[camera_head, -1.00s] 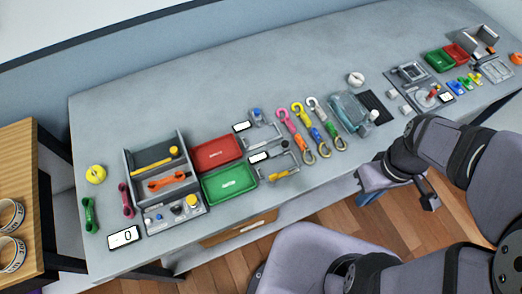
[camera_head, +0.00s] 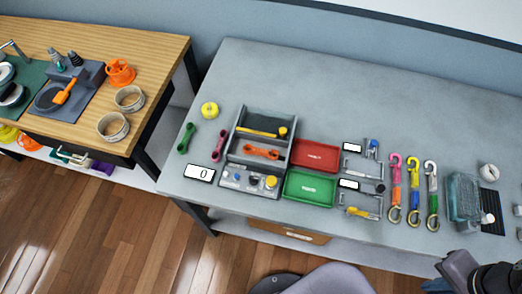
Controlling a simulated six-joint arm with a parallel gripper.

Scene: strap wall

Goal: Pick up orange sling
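The orange sling (camera_head: 262,152) lies in the front compartment of a grey open tray (camera_head: 237,126) on the grey table. It is a short band with a wider loop at each end, lying roughly crosswise. Two similar slings lie on the table left of the tray: a green one (camera_head: 187,138) and a magenta one (camera_head: 220,144). Dark parts of my arm show in the bottom right corner, far from the orange sling. No gripper fingers can be made out there, and I see nothing held.
A yellow item (camera_head: 257,132) lies in the tray's rear compartment. A device with knobs (camera_head: 250,182) and a display showing 0 (camera_head: 199,173) stand in front. Red (camera_head: 315,153) and green (camera_head: 310,188) trays sit to the right. Hooked straps (camera_head: 413,190) lie farther right. The table's back is clear.

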